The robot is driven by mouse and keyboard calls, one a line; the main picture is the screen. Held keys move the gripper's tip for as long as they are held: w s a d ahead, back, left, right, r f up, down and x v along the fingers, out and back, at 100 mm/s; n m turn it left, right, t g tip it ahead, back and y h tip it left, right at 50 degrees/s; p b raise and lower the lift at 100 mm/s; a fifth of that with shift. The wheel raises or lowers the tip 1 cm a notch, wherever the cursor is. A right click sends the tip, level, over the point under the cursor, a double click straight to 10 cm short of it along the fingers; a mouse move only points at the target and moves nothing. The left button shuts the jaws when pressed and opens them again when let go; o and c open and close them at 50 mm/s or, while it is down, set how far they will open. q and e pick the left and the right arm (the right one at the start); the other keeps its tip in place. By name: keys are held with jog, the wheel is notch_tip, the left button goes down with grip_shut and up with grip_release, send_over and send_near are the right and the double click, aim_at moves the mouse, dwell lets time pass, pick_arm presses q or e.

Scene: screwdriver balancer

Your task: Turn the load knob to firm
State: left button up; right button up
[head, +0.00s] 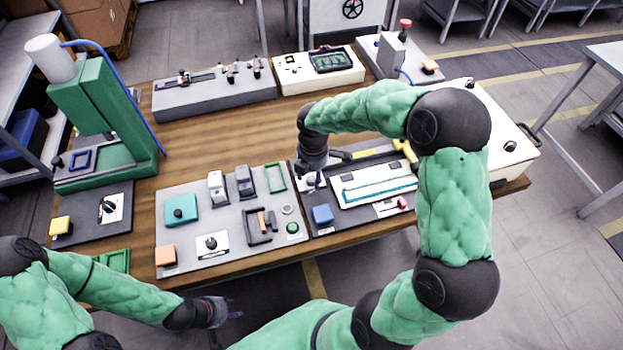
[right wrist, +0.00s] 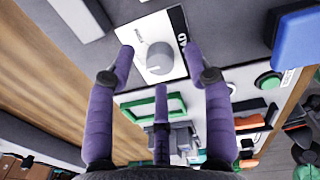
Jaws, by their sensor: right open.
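The load knob (right wrist: 159,58) is a grey round knob with a pointer on a white plate (right wrist: 135,33). Part of a dark label shows at the plate's edge. In the right wrist view, my right gripper (right wrist: 160,70) is open, with purple fingers on either side of the knob and a third finger below it in the picture. I see no clear contact. In the head view, my right gripper (head: 313,180) points down at the left of the right-hand board and hides most of the knob. My left gripper (head: 228,313) is open and empty in front of the table edge.
A blue block (head: 323,214) sits close to my right gripper. A white tray with a teal strip (head: 375,190) lies to its right. The left board carries another knob (head: 210,243), a green frame (head: 275,177) and a green button (head: 292,227). Bare wood (head: 215,135) lies behind.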

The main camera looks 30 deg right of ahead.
jog(key=shift+f, duration=0.7)
grip_shut()
jog(key=shift+m, duration=0.5)
jog(key=m+p, duration=0.1)
jog(key=m, duration=0.3)
jog(key=shift+m, duration=0.4)
jog(key=m, duration=0.6)
jog(key=shift+h, duration=0.3)
